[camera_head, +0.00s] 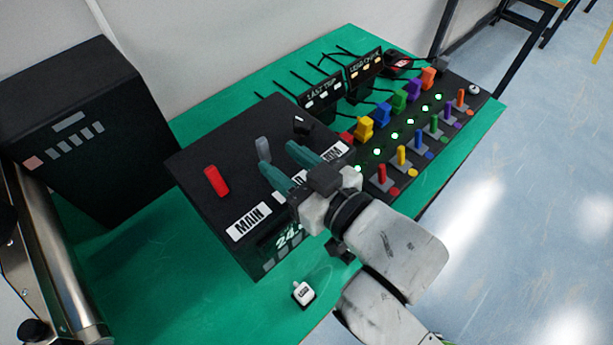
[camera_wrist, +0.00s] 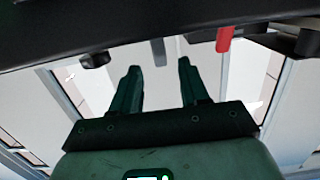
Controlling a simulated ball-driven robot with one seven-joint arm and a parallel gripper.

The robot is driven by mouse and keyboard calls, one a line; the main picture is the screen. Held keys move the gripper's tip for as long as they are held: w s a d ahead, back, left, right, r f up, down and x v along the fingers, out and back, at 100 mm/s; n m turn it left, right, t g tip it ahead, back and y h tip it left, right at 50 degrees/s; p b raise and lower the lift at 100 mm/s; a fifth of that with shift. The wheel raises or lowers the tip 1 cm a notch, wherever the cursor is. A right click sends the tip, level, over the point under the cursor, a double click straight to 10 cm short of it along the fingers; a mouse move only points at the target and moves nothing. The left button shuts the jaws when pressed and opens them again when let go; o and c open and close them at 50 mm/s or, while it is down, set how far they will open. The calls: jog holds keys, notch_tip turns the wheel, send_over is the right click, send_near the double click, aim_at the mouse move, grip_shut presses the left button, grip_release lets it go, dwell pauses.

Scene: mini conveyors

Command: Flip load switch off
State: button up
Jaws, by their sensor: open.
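A black control box (camera_head: 205,160) stands on the green table. Its top has a red lever (camera_head: 216,181), a grey lever (camera_head: 263,149) and a black knob (camera_head: 301,125). The label in front of the grey lever is mostly hidden by my gripper, so I cannot read it. My gripper (camera_head: 279,160) is open and empty over the box top, with its green fingers close to the grey lever. In the wrist view the grey lever (camera_wrist: 158,51) lies in line with the gap between the fingertips (camera_wrist: 159,68), beyond them. Contact is not visible.
The red lever (camera_wrist: 224,39) and black knob (camera_wrist: 95,60) flank the grey one. A black panel with several coloured levers and green lights (camera_head: 395,135) lies to the right. A small white labelled piece (camera_head: 303,293) sits on the table in front.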

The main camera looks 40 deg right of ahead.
jog(key=shift+s+r+p, duration=0.2)
jog(key=shift+s+p, duration=0.35)
jog(key=shift+s, duration=0.65)
jog(key=shift+s+r+p, duration=0.15)
jog(key=shift+s+p, duration=0.4)
jog(key=shift+s, duration=0.65)
